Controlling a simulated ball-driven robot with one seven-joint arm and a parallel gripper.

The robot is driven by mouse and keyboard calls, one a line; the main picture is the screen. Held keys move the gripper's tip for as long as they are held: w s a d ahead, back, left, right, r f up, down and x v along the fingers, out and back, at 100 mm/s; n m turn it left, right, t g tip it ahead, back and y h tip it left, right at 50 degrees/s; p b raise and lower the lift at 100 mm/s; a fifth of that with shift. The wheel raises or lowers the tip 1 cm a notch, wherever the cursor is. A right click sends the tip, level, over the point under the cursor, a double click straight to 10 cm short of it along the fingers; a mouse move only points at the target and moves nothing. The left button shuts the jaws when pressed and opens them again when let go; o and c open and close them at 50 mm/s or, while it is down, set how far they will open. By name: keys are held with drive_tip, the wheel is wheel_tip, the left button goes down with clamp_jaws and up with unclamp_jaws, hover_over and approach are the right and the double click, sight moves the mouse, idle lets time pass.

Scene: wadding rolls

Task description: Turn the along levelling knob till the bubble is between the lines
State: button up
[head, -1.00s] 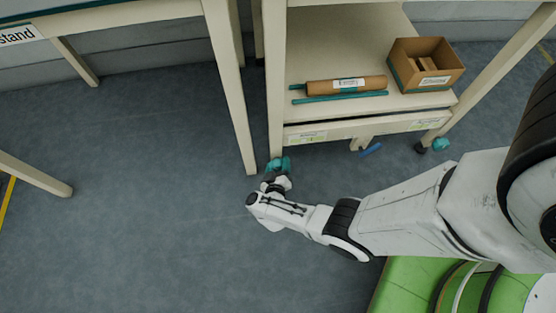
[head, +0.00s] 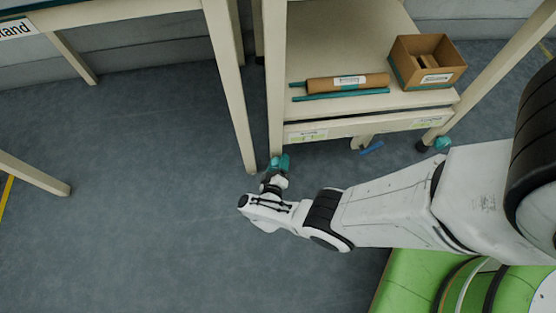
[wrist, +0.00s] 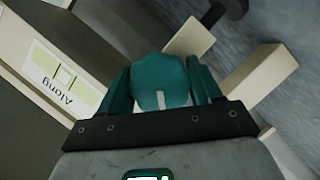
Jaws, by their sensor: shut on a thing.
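The along levelling knob (wrist: 165,82) is teal with a pale mark, seen in the wrist view between my fingers. My gripper (wrist: 163,90) is shut on it, with one teal finger on each side. In the head view my gripper (head: 279,164) is at the foot of the cart's near left leg; knob and fingers blend there. The "Along" label (wrist: 48,67) with a yellow-green vial (wrist: 65,77) shows left of the knob in the wrist view. A pale patch, perhaps the bubble, shows near the vial's middle between dark lines; it is too small to be sure.
The cart's shelf (head: 330,50) carries a brown roll (head: 325,84), a teal rod (head: 340,95) and an open cardboard box (head: 425,65). Another teal knob (head: 443,143) is at the right leg. Floor on the left is clear.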

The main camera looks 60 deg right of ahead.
drive_tip(key=o, duration=1)
drive_tip(key=p+v, duration=0.3)
drive_tip(key=v, duration=0.8)
drive_tip(key=shift+w, duration=0.1)
